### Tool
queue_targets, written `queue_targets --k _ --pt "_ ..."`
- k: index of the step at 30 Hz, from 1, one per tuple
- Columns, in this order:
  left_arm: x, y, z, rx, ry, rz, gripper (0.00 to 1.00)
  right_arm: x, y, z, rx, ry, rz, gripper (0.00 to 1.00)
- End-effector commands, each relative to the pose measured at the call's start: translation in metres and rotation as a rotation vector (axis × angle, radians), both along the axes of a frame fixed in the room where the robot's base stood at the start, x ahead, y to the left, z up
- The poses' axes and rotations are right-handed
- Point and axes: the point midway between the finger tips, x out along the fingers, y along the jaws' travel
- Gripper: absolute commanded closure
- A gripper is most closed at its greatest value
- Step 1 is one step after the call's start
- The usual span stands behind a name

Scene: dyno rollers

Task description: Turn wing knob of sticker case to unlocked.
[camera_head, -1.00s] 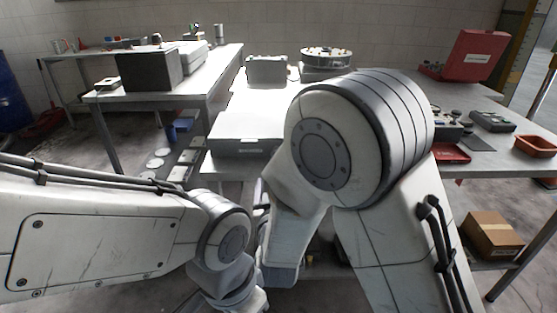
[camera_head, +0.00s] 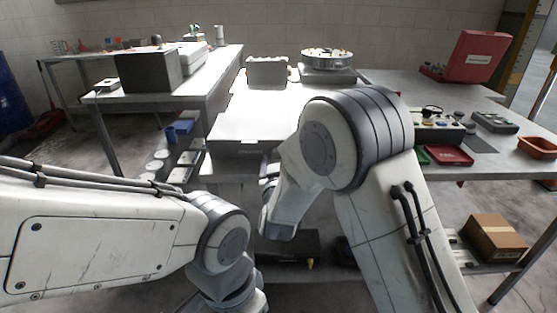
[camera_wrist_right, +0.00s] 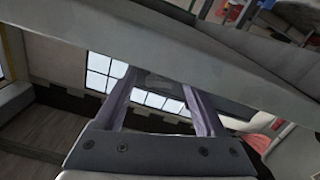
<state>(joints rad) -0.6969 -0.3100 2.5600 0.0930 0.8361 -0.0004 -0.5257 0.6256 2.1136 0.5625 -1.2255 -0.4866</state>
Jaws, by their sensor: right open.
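I cannot make out a wing knob in either view, nor tell for sure which case is the sticker case. A grey-green case (camera_head: 267,72) stands upright at the back of the middle table. A wide flat case (camera_head: 240,131) lies nearer on that table, its top washed out by glare. An open red case (camera_head: 470,58) with a pale label stands at the back right. My right gripper (camera_wrist_right: 160,82) is open, its two fingers apart with no object seen between them. My left gripper is out of sight.
A round drum-like device (camera_head: 327,58) stands at the table's back. A cardboard box (camera_head: 495,236) sits on the lower shelf. In the wrist view, a grey beam-like edge (camera_wrist_right: 190,65) crosses by the fingertips.

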Motion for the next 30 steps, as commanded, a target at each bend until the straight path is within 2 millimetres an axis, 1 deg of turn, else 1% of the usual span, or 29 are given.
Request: queue_targets --k 4,5,6,8,9,10,11,14,16,18,22,25,30 --pt "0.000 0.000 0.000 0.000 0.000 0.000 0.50 0.000 0.000 0.000 0.000 0.000 0.000 0.28" --pt "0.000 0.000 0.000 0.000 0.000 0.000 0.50 0.000 0.000 0.000 0.000 0.000 0.000 0.31" --pt "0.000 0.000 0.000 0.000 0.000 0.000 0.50 0.000 0.000 0.000 0.000 0.000 0.000 0.47" --pt "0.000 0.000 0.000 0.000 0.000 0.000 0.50 0.000 0.000 0.000 0.000 0.000 0.000 0.70" --pt "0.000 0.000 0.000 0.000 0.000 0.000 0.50 0.000 0.000 0.000 0.000 0.000 0.000 0.85" --pt "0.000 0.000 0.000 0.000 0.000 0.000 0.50 0.000 0.000 0.000 0.000 0.000 0.000 0.96" --pt "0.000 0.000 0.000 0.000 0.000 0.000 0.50 0.000 0.000 0.000 0.000 0.000 0.000 1.00" --pt "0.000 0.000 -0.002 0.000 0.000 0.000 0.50 0.000 0.000 -0.001 0.007 0.000 0.000 1.00" --pt "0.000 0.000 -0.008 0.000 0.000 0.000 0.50 0.000 0.000 -0.003 0.047 -0.001 0.000 1.00" --pt "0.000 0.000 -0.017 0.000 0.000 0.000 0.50 0.000 0.001 -0.004 0.117 -0.003 0.001 1.00" --pt "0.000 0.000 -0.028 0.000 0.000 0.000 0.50 0.000 0.001 -0.004 0.240 -0.002 0.000 1.00" --pt "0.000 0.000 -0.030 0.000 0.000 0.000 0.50 -0.001 0.001 -0.001 0.288 -0.002 0.000 1.00" --pt "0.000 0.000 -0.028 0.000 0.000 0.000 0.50 -0.001 0.001 0.000 0.295 0.000 0.000 1.00"
